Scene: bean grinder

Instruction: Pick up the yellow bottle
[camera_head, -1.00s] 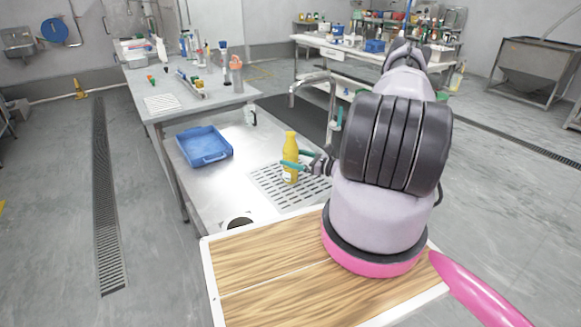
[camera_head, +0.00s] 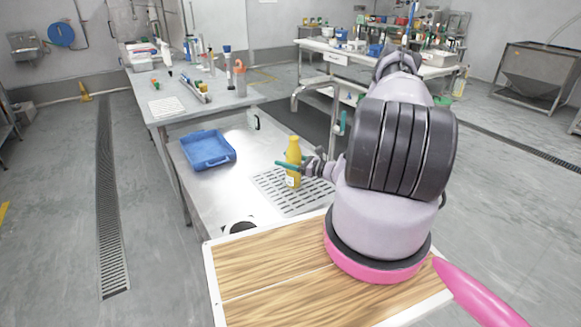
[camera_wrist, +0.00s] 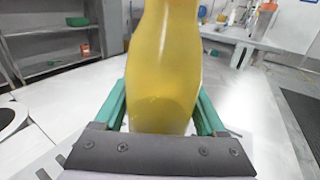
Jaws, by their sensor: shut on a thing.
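The yellow bottle (camera_head: 293,150) is upright over the slotted drain plate (camera_head: 312,196) on the steel counter in the head view. In the wrist view the yellow bottle (camera_wrist: 163,65) fills the middle, with its lower part between the green fingers. My gripper (camera_head: 292,166) is shut on the bottle's body from the right side. It also shows in the wrist view (camera_wrist: 162,108), with one finger on each side of the bottle. I cannot tell for sure whether the bottle's base touches the plate.
A blue tray (camera_head: 208,149) lies on the counter to the left. A round dark hole (camera_head: 240,228) is at the counter's near edge. Bare steel lies between tray and plate.

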